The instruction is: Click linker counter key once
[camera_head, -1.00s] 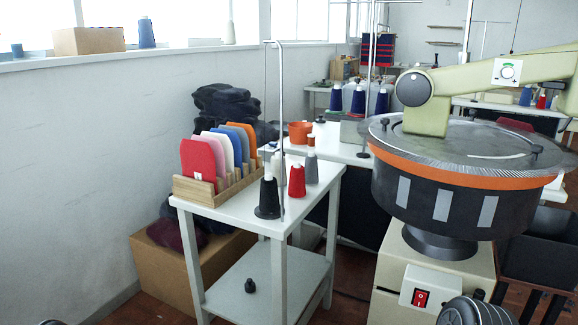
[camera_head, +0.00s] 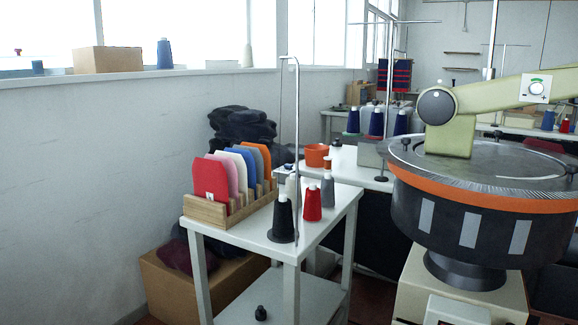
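The linker (camera_head: 470,215) stands at the right, a round dark drum with an orange band and a metal dial on top. A pale green arm (camera_head: 500,97) reaches over it from the right. On that arm is a white plate (camera_head: 535,88) with a green-ringed round control and small marks too small to read. I cannot tell whether this is the counter key. A pale box (camera_head: 456,312) on the linker's base is cut off by the lower edge. Neither of my grippers is in view.
A white side table (camera_head: 335,215) stands left of the linker, with a wooden rack (camera_head: 207,217) of coloured pieces and thread cones, including a red cone (camera_head: 312,204). A cardboard box (camera_head: 160,285) sits on the floor. The wall is at the left.

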